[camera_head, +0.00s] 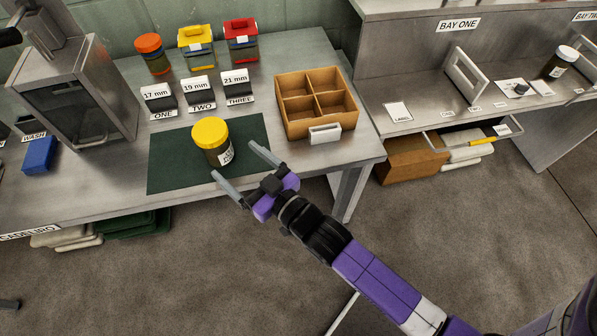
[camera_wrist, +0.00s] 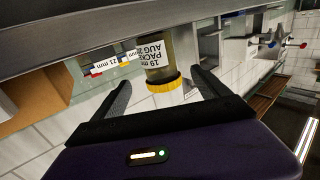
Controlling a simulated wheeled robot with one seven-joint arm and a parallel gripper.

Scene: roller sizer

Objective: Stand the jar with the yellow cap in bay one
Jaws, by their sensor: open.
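The jar with the yellow cap (camera_head: 212,143) stands upright on the dark green mat (camera_head: 171,162), its white label facing right. My gripper (camera_head: 233,160) is open at the mat's front right corner, its two fingers pointing at the jar, which looks just beyond the fingertips. Whether the fingers touch the jar cannot be told. Bay one, marked by the BAY ONE sign (camera_head: 458,25), is on the grey shelf (camera_head: 385,90) at the right, with a white-framed divider (camera_head: 465,75).
A wooden divided box (camera_head: 315,103) stands right of the mat. Behind are an orange-capped jar (camera_head: 152,54), a yellow-lidded container (camera_head: 196,46) and a red-lidded one (camera_head: 241,40). A white-capped dark jar (camera_head: 559,63) stands farther right on the shelf. Floor separates table and shelf in front.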

